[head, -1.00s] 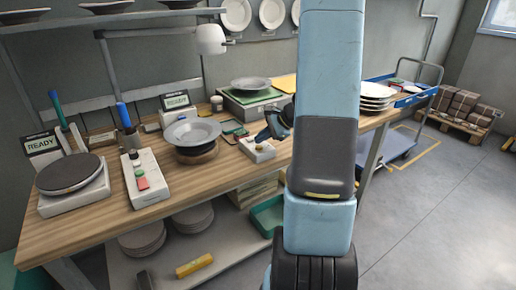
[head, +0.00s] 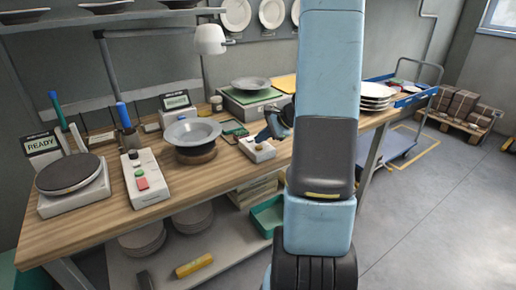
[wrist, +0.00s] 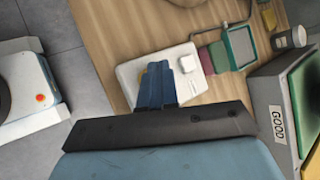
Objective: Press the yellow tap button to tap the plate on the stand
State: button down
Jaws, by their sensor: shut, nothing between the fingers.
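A grey wide-rimmed plate (head: 192,131) rests on a round brown stand (head: 196,155) on the wooden bench. To its right is a white tap box (head: 257,153) with a small yellowish button (head: 258,146) on top. My gripper (head: 276,124) is just above and behind this box, partly hidden by my arm. In the wrist view my gripper's blue fingers (wrist: 157,80) are together and empty, over the white box (wrist: 127,75).
A display (head: 176,101) stands behind the plate. A white box with red and green buttons (head: 141,183) and a turntable (head: 68,173) are at the left. Stacked white plates (head: 377,91) are at the right.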

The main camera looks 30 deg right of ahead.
aim_at(261, 147)
jog(key=shift+f, duration=0.85)
dwell(1.1)
jog(key=shift+r, duration=0.9)
jog(key=shift+r, duration=0.1)
jog(key=shift+r, duration=2.4)
